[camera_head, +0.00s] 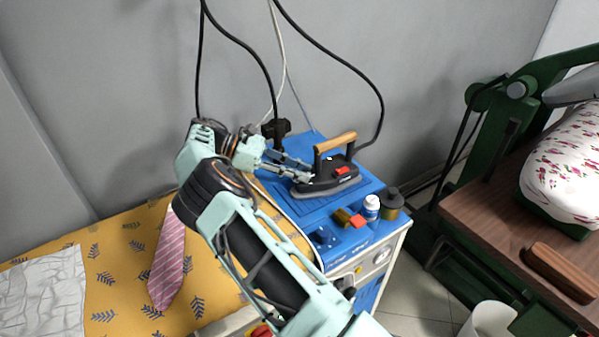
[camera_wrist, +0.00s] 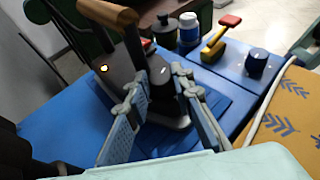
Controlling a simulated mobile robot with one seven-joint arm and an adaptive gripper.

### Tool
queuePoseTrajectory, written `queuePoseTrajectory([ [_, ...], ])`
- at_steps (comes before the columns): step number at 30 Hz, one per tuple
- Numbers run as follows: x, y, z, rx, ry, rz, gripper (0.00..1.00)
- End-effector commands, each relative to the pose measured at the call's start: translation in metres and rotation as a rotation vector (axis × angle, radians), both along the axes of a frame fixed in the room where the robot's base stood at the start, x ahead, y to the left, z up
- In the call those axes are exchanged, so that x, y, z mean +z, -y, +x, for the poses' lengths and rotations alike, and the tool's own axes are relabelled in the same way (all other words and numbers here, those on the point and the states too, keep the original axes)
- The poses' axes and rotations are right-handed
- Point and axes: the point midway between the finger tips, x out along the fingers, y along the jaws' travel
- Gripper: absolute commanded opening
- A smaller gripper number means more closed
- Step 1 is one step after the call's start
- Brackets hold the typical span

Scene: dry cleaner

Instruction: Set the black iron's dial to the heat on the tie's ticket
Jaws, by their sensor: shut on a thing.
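The black iron (camera_head: 330,184) sits on the blue top of a cabinet, its wooden handle (camera_head: 335,142) upward. My gripper (camera_head: 304,173) is at the iron's left end. In the wrist view its fingers (camera_wrist: 164,80) are closed around a dark knob with a white mark, which looks like the dial (camera_wrist: 163,71). I cannot read the dial's setting. The pink striped tie (camera_head: 168,262) lies on the yellow patterned cloth. I see no readable ticket.
The blue cabinet top (camera_head: 300,212) also holds a white bottle (camera_head: 371,207), a dark jar (camera_head: 391,204) and a red-and-yellow lever (camera_head: 350,219). A black knob (camera_wrist: 257,62) stands beside the lever. Black cables (camera_head: 335,57) hang behind. A green press stands at right.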

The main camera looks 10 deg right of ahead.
Motion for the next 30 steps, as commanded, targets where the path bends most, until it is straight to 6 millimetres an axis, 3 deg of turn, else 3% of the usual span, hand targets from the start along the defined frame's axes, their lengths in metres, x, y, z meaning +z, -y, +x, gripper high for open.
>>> queuePoseTrajectory([
  [12, -0.002, 0.000, -0.001, -0.005, -0.004, 0.002, 0.00],
  [13, -0.002, 0.000, -0.001, -0.005, -0.004, 0.002, 0.25],
  [17, -0.002, 0.000, -0.001, -0.004, -0.003, 0.002, 0.39],
  [26, 0.001, 0.000, 0.000, -0.004, -0.001, 0.001, 0.39],
  [30, 0.015, 0.000, 0.000, -0.003, 0.000, 0.002, 0.39],
])
